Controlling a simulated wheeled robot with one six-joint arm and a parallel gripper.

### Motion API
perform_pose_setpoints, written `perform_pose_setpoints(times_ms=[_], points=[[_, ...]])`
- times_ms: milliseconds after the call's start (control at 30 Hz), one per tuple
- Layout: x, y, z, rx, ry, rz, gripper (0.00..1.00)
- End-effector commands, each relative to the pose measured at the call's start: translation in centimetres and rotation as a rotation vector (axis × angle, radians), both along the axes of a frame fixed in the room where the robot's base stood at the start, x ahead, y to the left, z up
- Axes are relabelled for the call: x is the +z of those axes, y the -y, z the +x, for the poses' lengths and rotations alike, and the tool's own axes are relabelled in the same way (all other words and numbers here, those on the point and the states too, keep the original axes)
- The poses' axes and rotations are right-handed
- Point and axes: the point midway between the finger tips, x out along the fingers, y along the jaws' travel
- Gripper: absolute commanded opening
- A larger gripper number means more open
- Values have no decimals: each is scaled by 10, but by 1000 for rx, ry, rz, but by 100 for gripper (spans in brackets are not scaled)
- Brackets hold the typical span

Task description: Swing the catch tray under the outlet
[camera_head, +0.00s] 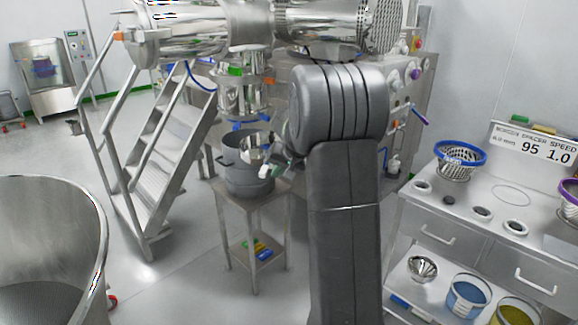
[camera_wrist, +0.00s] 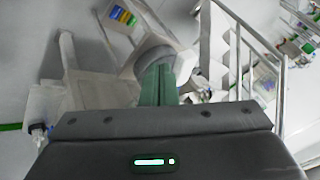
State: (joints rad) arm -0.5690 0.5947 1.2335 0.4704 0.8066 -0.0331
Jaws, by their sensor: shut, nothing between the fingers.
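The mill's metal outlet (camera_head: 245,98) hangs below the machine, with a blue ring near its lower end. A grey tub (camera_head: 249,181) stands under it on a small steel table (camera_head: 254,203). A small shiny metal piece (camera_head: 254,148) shows at the tub's mouth; I cannot tell whether it is the catch tray. My gripper (camera_head: 273,170) is at the tub's right side, partly hidden by my arm.
Metal steps (camera_head: 165,165) with rails stand left of the table. A large steel bowl (camera_head: 55,235) is at the near left. A steel bench (camera_head: 465,225) with a blue-rimmed basket (camera_head: 460,158) stands at right. Coloured items lie on the table's lower shelf. Floor between bowl and table is clear.

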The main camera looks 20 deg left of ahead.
Motion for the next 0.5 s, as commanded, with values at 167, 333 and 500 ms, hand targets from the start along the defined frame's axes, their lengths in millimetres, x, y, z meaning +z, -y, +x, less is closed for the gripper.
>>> perform_pose_setpoints(times_ms=[167,333,500], points=[[0,-13,-4,0,-1,0,0],[0,-14,-4,-2,-1,0,0],[0,-14,-4,-2,-1,0,0]])
